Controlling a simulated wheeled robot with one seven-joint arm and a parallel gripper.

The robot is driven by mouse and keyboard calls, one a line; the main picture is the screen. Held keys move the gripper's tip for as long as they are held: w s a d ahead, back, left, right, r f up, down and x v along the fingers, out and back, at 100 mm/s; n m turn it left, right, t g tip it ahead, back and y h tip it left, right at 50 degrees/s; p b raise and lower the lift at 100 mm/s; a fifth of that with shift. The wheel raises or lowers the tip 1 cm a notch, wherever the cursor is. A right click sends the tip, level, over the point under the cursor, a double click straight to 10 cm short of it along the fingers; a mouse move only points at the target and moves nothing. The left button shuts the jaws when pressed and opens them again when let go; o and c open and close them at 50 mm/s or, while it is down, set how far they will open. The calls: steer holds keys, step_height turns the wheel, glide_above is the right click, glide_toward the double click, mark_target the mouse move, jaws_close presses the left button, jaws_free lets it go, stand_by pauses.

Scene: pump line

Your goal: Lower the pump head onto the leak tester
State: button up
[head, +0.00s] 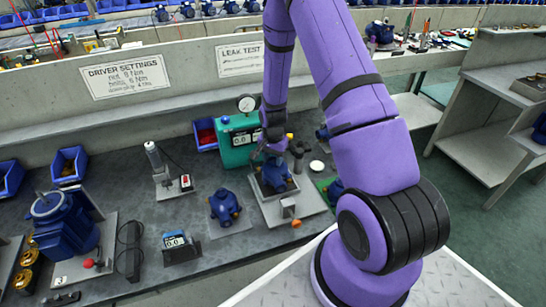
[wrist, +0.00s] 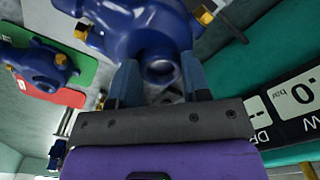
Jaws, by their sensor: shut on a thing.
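The blue pump head (head: 275,177) is over the nest plate of the leak tester, and I cannot tell whether it touches it. My gripper (head: 272,150) is above it, partly hidden by my arm. In the wrist view my gripper (wrist: 160,82) has its two fingers shut on the round neck of the pump head (wrist: 140,30), which has brass-coloured fittings. The leak tester (head: 238,152) is a teal box with a lit display and a round gauge on top. Its display also shows in the wrist view.
A second blue pump part (head: 225,207) stands left of the nest. Another blue pump (wrist: 40,65) sits on a green and red pad at the left of the wrist view. A small display unit (head: 180,246), a vertical tool (head: 160,165) and blue bins (head: 68,165) are further left.

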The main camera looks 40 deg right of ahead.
steer(key=shift+f, duration=1.15)
steer(key=o, duration=1.6)
steer(key=shift+o, duration=0.2)
steer(key=shift+r, duration=0.1)
steer(key=shift+r, duration=4.4)
